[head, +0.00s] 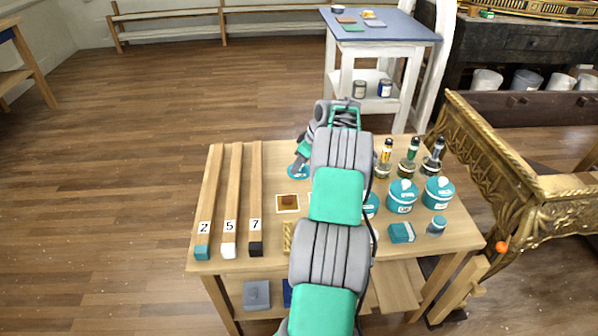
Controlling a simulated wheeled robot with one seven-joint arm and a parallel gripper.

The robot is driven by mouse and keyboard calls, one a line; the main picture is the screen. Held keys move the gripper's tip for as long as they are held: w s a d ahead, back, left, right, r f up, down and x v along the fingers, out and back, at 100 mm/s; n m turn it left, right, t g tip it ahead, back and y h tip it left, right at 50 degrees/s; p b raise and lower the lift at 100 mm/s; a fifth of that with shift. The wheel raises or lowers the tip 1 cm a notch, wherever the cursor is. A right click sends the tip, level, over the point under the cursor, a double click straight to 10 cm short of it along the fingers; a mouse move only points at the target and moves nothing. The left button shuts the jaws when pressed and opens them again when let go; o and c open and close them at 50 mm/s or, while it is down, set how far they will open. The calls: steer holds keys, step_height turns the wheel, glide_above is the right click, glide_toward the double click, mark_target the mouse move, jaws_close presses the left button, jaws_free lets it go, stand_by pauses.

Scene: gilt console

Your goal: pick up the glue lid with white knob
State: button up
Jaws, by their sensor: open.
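My gripper (299,164) is at the far edge of the small wooden table, pointing down and open. Directly below it in the picture is a flat, round teal thing (298,172), which may be a lid; the gripper covers part of it, and I cannot tell whether they touch. Two teal pots with white-knobbed lids stand right of my arm, one in the middle (402,197) and one at the right (438,191). A third teal pot (371,205) is partly hidden by my arm. Their labels are too small to read surely.
Three wooden strips (231,200) numbered 2, 5 and 7 lie at the left. A framed brown square (288,202) lies beside my arm. Dark-topped bottles (409,160) stand at the back right. A teal box (402,232) and small jar (437,226) stand in front. A gilt console (478,150) is close right.

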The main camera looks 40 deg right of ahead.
steer(key=shift+r, duration=0.1)
steer(key=shift+c, duration=0.3)
jaws_close()
